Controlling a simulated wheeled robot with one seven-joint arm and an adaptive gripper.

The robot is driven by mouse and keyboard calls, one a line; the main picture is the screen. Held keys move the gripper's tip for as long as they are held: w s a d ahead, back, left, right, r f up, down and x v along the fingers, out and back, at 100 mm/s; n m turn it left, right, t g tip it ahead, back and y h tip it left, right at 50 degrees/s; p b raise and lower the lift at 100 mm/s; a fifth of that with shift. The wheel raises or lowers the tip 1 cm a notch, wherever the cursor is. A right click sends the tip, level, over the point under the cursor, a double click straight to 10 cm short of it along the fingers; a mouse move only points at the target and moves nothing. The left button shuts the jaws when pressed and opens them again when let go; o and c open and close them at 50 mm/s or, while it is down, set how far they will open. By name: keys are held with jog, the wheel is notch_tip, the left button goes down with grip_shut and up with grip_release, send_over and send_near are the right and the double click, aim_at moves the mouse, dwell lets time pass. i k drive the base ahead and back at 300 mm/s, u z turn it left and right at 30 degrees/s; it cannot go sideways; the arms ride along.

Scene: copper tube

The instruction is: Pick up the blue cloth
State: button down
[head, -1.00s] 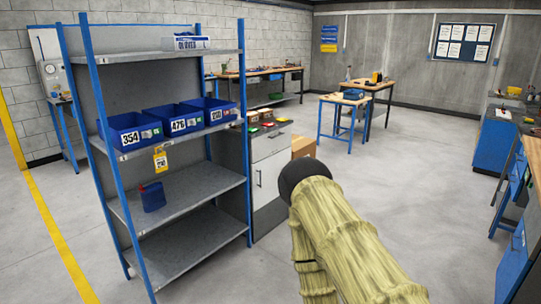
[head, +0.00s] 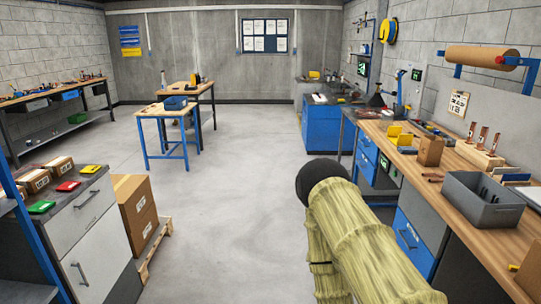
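I cannot make out a blue cloth for certain in the head view. A small blue item (head: 175,103) sits on the low wooden-topped table (head: 150,109) in the middle distance; it is too small to tell whether it is cloth or a bin. My arm shows at the bottom centre right, in a pale yellow sleeve with a dark rounded part at its upper end. My gripper does not show.
A long wooden workbench (head: 470,215) with a grey bin (head: 483,205) runs along the right.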

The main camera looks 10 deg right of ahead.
aim_at(411, 150)
jog(key=z, duration=0.8)
jog(key=i, duration=1.2)
jog(key=z, duration=0.7)
